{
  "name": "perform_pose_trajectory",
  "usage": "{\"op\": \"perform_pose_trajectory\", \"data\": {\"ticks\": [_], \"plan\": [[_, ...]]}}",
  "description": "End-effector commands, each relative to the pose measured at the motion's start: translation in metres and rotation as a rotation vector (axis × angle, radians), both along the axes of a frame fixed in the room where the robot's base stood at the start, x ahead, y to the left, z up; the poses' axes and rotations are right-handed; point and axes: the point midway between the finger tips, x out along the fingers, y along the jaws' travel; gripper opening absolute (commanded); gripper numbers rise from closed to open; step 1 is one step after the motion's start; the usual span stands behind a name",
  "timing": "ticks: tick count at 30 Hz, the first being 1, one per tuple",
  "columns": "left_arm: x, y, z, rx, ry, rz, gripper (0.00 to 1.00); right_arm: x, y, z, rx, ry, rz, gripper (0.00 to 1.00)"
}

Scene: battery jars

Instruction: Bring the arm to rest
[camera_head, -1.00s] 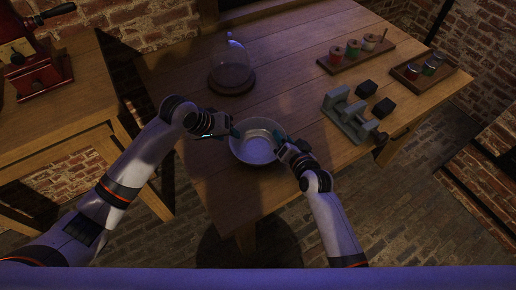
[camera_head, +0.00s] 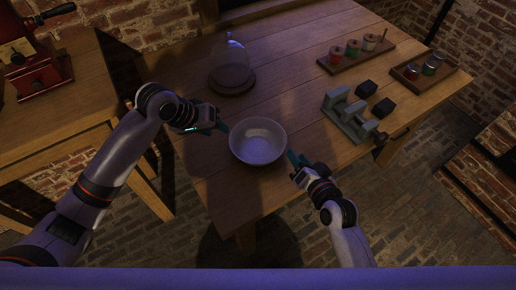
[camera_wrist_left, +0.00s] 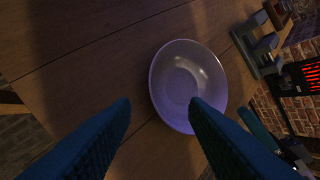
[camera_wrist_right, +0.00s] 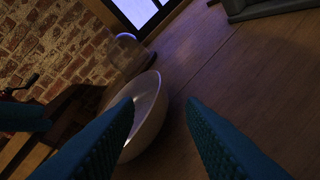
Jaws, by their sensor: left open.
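A pale round bowl (camera_head: 258,143) stands on the wooden table near its front edge. It also shows in the left wrist view (camera_wrist_left: 187,84) and the right wrist view (camera_wrist_right: 148,115). My left gripper (camera_head: 226,129) is just left of the bowl, with its teal fingers spread and nothing between them. My right gripper (camera_head: 294,158) is to the right of the bowl, apart from its rim. Its fingers are spread and hold nothing in the right wrist view.
A glass dome (camera_head: 232,66) stands on a round base behind the bowl. A grey stand (camera_head: 349,116) and two dark blocks (camera_head: 383,108) are to the right. A rack of jars (camera_head: 356,54) and a tray (camera_head: 423,73) lie farther back. A red grinder (camera_head: 33,62) sits on the left table.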

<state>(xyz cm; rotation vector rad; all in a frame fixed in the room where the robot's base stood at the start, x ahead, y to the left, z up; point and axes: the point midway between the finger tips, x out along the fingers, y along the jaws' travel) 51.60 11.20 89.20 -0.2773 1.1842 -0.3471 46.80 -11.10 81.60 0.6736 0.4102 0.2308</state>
Motion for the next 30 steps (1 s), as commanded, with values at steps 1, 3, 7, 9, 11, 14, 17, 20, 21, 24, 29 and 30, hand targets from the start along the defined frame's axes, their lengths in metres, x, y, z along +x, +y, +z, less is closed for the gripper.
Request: {"op": "perform_pose_trajectory", "data": {"ticks": [1, 3, 7, 9, 11, 14, 17, 20, 21, 24, 29, 30], "plan": [[0.0, 0.0, 0.0, 0.0, 0.0, 0.0, 0.41, -0.007, -0.003, 0.001, -0.001, 0.001, 0.0, 0.36], [0.0, 0.0, 0.0, 0.0, 0.0, 0.0, 0.41, -0.013, -0.005, 0.003, -0.001, 0.001, 0.0, 0.36], [0.0, 0.0, 0.0, 0.0, 0.0, 0.0, 0.41, -0.019, -0.007, 0.006, 0.0, 0.0, 0.0, 0.36], [0.0, 0.0, 0.0, 0.0, 0.0, 0.0, 0.41, -0.019, -0.007, 0.006, 0.0, 0.0, 0.0, 0.36], [0.0, 0.0, 0.0, 0.0, 0.0, 0.0, 0.41, -0.019, -0.007, 0.006, 0.0, 0.0, 0.0, 0.36], [0.0, 0.0, 0.0, 0.0, 0.0, 0.0, 0.41, -0.019, -0.007, 0.006, 0.0, 0.0, 0.0, 0.36], [0.0, 0.0, 0.0, 0.0, 0.0, 0.0, 0.41, -0.019, -0.007, 0.006, 0.0, 0.0, 0.0, 0.36], [0.0, 0.0, 0.0, 0.0, 0.0, 0.0, 0.41, -0.019, -0.007, 0.006, 0.0, 0.0, 0.0, 0.36], [0.0, 0.0, 0.0, 0.0, 0.0, 0.0, 0.41, -0.019, -0.007, 0.006, 0.0, 0.0, 0.0, 0.36], [-0.002, -0.001, -0.002, 0.0, 0.0, -0.003, 0.41, -0.02, -0.007, 0.006, -0.006, 0.005, 0.003, 0.36], [-0.03, -0.007, -0.022, 0.015, -0.017, -0.042, 0.41, -0.035, -0.01, 0.0, -0.102, 0.071, 0.049, 0.36], [-0.043, -0.008, -0.03, 0.025, -0.024, -0.056, 0.41, -0.043, -0.011, -0.002, -0.148, 0.106, 0.071, 0.36]]}}
